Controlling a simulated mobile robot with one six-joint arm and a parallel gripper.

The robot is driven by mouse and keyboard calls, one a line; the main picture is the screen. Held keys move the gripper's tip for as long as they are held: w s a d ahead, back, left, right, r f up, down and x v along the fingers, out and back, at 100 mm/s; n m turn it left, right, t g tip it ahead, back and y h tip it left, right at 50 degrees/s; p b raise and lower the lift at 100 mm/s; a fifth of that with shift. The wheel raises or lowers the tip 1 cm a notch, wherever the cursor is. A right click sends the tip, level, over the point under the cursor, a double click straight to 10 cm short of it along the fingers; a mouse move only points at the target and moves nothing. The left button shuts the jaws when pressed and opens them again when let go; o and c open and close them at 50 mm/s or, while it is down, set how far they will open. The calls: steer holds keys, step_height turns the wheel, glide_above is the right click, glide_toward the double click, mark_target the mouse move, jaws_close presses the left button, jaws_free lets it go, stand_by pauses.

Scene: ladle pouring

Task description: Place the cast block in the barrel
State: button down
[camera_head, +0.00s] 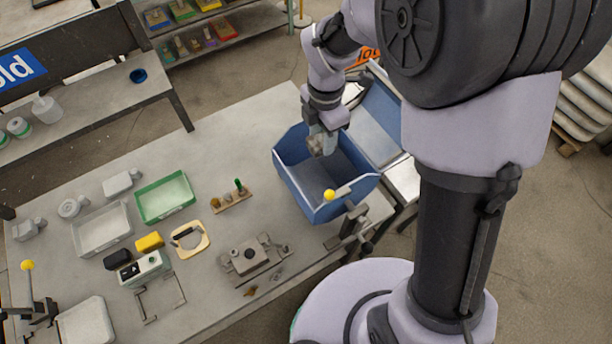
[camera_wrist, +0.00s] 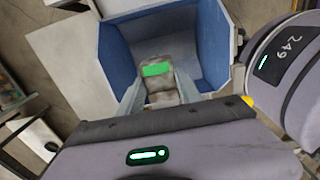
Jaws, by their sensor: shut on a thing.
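My gripper (camera_head: 322,141) is over the blue open-topped barrel (camera_head: 336,213) at the right end of the workbench. In the wrist view my gripper (camera_wrist: 158,98) is shut on the grey cast block (camera_wrist: 172,66), which has a green patch on its face. The block is at the barrel's opening, with the blue inner walls of the barrel (camera_wrist: 212,36) around and beyond it. I cannot tell exactly how deep the block is. In the head view the gripper hides most of the block.
A yellow-knobbed lever (camera_head: 329,195) stands at the barrel's front. The workbench (camera_head: 130,180) holds a green tray (camera_head: 165,197), a grey tray (camera_head: 101,229), a metal fixture (camera_head: 251,256) and several small castings to the left. Another blue bin (camera_head: 378,122) is behind the barrel.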

steer(key=b, duration=0.5)
glide_above(331, 180)
steer(key=s+a, duration=0.2)
step_height(331, 180, down, 6)
steer(key=f+b, duration=0.2)
steer(key=f, duration=0.2)
steer(key=f+b, duration=0.2)
steer(key=f, duration=0.2)
steer(key=f+b, duration=0.2)
steer(key=f, duration=0.3)
steer(key=shift+a, duration=0.4)
steer(key=shift+r, duration=0.1)
steer(key=c, duration=0.8)
jaws_free()
